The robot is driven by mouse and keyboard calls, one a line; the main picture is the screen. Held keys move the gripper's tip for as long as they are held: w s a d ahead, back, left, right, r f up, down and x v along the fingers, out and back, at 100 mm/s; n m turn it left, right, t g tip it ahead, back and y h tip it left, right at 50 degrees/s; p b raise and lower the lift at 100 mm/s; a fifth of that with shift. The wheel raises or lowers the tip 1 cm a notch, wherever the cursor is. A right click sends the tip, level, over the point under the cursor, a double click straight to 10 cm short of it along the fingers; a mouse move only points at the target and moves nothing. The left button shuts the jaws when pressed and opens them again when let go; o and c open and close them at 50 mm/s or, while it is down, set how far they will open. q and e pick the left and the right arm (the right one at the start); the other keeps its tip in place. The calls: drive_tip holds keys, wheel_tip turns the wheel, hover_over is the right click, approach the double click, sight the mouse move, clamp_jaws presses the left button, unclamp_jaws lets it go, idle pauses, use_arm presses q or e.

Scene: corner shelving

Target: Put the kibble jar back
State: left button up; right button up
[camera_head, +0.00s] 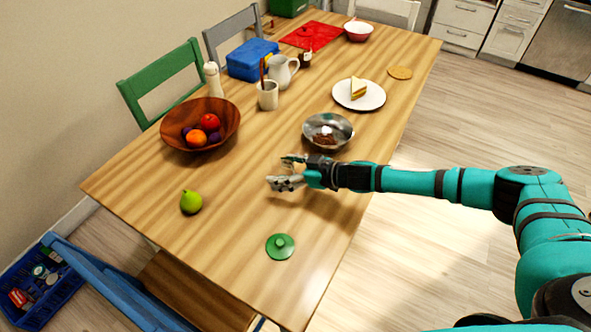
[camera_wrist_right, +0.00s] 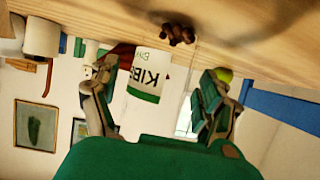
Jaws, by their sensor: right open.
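The kibble jar (camera_wrist_right: 147,78) shows upside down in the right wrist view, a clear jar with a white and green label. Some brown kibble (camera_wrist_right: 177,33) lies at its table end. In the head view the jar is mostly hidden by my right gripper. That gripper (camera_head: 285,172) is low over the table beside the metal bowl; in the wrist view its fingers (camera_wrist_right: 155,92) are spread apart with the jar between or just beyond them. I cannot tell if they touch it. A green round lid (camera_head: 280,246) with a knob lies on the table nearer me. My left gripper is out of view.
The metal bowl (camera_head: 343,127) holds brown kibble, just behind my right gripper. A cake plate (camera_head: 372,101), wooden fruit bowl (camera_head: 175,142), mug (camera_head: 268,102), and green pear (camera_head: 191,202) stand on the table (camera_head: 237,218). Bare tabletop surrounds the lid.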

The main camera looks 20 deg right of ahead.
drive_tip(key=v, duration=1.2)
